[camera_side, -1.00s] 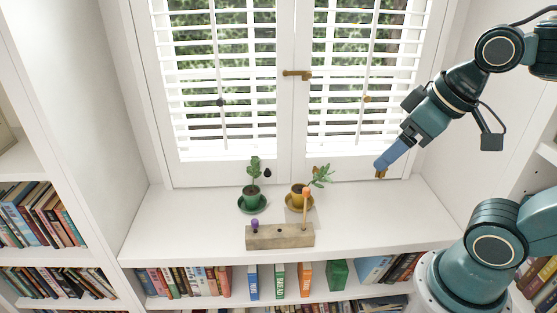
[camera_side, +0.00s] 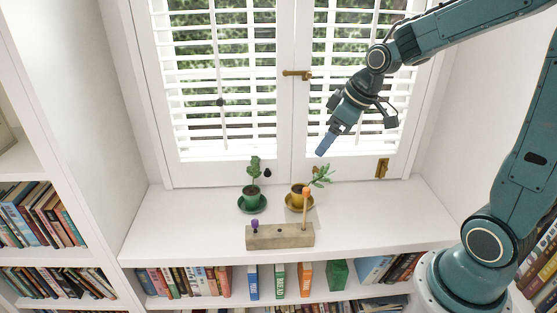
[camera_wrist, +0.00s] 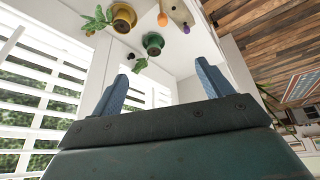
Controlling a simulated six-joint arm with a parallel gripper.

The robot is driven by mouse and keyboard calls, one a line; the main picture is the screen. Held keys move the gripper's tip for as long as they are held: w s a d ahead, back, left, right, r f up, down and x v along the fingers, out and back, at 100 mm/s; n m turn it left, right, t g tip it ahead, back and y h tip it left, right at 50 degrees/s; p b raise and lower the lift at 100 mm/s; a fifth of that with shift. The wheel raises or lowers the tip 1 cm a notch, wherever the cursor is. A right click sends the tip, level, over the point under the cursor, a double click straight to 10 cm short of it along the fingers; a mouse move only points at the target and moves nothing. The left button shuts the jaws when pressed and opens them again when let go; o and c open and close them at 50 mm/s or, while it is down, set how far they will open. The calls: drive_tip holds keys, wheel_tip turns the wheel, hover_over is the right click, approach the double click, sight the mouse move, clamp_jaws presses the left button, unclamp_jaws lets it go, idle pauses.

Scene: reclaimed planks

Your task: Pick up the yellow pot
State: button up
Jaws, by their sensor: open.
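The yellow pot (camera_side: 296,199) stands upright on a yellow saucer (camera_side: 300,208) on the white sill, with a leafy plant leaning out to the right. In the wrist view the yellow pot (camera_wrist: 123,17) is near the top, left of centre, beyond the fingers. My gripper (camera_side: 321,153) is above the pot and a little to its right, pointing down and left, apart from it. In the wrist view my gripper (camera_wrist: 160,85) shows two blue fingers spread apart with nothing between them.
A green pot (camera_side: 251,200) on a green saucer stands left of the yellow pot. A block (camera_side: 280,237) holding an orange-topped and a purple-topped item lies just in front. Shutters (camera_side: 222,80) stand behind. The sill is clear at both sides.

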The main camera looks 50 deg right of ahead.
drive_tip(key=w+d+f+y, duration=0.1)
drive_tip(key=w+d+f, duration=0.55)
drive_tip(key=f, duration=0.25)
drive_tip(key=n+t, duration=0.1)
approach(300, 190)
drive_tip(key=a+v, duration=0.1)
drive_tip(key=v, duration=0.3)
drive_tip(key=shift+d, duration=0.45)
drive_tip(key=shift+x, duration=4.25)
drive_tip(key=shift+a+f, duration=0.1)
drive_tip(key=shift+a, duration=0.1)
drive_tip(key=shift+x, duration=2.45)
